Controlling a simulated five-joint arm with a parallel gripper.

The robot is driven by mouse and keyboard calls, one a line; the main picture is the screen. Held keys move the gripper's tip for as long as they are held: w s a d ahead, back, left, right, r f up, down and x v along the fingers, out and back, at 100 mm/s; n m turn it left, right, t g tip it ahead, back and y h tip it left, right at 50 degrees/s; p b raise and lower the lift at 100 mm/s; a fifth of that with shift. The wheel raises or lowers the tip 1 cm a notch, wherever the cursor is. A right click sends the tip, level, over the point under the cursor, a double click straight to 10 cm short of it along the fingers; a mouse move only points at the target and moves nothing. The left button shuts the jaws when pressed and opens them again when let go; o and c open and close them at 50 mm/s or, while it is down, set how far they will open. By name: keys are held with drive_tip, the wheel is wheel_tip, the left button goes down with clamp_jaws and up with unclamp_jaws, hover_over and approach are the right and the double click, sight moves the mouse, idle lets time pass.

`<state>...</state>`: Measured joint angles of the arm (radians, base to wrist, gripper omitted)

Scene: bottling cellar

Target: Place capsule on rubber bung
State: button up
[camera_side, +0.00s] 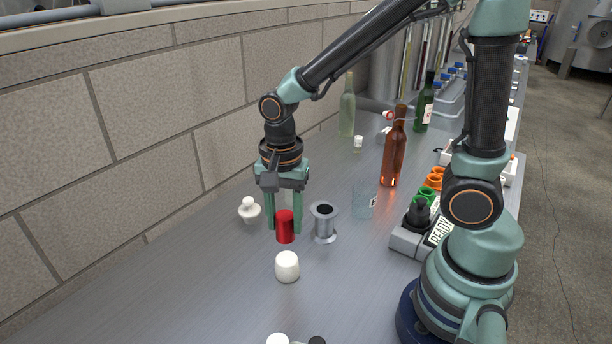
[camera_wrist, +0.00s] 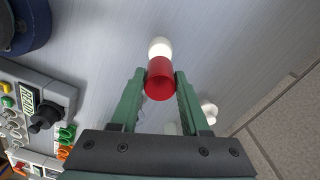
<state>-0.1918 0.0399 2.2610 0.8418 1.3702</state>
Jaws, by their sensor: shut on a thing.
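The red capsule (camera_side: 286,227) is held upright between the green fingers of my gripper (camera_side: 284,222), above the bench. In the wrist view the capsule (camera_wrist: 160,80) sits between the fingertips of my gripper (camera_wrist: 158,76), which are shut on it. The white, rounded object that looks like the rubber bung (camera_side: 287,267) stands on the bench, nearer the side camera than the capsule. In the wrist view the bung (camera_wrist: 160,46) shows just beyond the capsule, partly hidden by it. A visible gap separates the capsule from the bung in the side view.
A metal flanged cup (camera_side: 324,222) stands close right of the capsule, and a white knobbed stopper (camera_side: 249,210) to its left. A clear glass (camera_side: 364,201), a brown bottle (camera_side: 394,147) and a control box (camera_side: 410,238) are farther right. The bench's left foreground is clear.

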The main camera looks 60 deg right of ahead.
sight(286, 214)
drive_tip(key=shift+f, duration=2.75)
drive_tip(key=shift+f, duration=0.15)
drive_tip(key=o, duration=0.7)
wheel_tip(286, 214, up, 12)
drive_tip(key=shift+r, duration=0.2)
drive_tip(key=shift+d+r+n, duration=0.2)
drive_tip(key=shift+r+n, duration=0.1)
drive_tip(key=shift+n, duration=0.1)
drive_tip(key=d+r+n+t, duration=0.2)
drive_tip(key=n, duration=0.2)
drive_tip(key=s+d+r+n+t, duration=0.1)
drive_tip(key=n, duration=0.3)
drive_tip(key=s+d+r+n+t, duration=0.1)
drive_tip(key=d+r+n+t, duration=0.1)
drive_tip(key=n, duration=0.2)
drive_tip(key=shift+s+d+r+n+t, duration=0.2)
drive_tip(key=shift+d+r+n+t, duration=0.1)
drive_tip(key=shift+n, duration=0.1)
